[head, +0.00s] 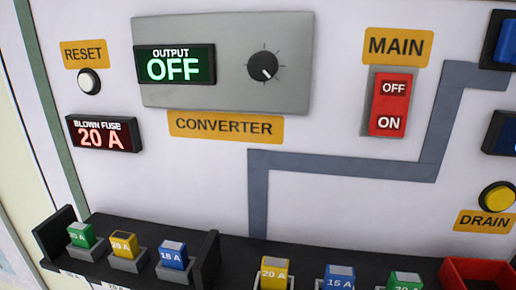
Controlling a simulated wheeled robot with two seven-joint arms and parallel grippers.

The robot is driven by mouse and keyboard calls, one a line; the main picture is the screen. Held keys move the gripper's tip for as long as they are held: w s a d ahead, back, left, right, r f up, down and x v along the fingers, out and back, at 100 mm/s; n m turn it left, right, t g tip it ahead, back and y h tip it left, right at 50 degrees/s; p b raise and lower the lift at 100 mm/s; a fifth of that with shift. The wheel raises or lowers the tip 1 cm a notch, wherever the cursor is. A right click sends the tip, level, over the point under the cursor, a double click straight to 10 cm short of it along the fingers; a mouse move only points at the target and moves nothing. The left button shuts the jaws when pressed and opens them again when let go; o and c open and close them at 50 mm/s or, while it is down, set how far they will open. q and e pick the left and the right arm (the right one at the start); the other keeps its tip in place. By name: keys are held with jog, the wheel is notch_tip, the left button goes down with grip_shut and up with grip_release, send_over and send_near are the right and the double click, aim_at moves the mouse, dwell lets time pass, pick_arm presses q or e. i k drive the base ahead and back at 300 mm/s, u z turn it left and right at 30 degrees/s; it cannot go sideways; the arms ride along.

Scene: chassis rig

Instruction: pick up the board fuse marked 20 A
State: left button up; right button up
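A yellow fuse (124,245) marked 20 A sits upright in a grey socket between a green fuse (81,236) and a blue fuse (173,255), in the black-walled section at the lower left of the head view. The blue one reads 15 A; the green one's marking is too small to read surely. A second yellow fuse (274,272) marked 20 A stands further right, beside a blue 15 A fuse (340,277) and a green fuse (404,281). The bottom edge cuts off this right-hand group. Neither of my grippers is in view.
A black divider (206,258) separates the fuse groups. A red bin (478,272) stands at lower right. The panel above carries a blown-fuse display (104,134) reading 20 A, an output display (175,65) reading OFF, a red main switch (390,104) and a yellow drain button (497,197).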

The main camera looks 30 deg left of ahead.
aim_at(125, 245)
jog(key=u, duration=1.85)
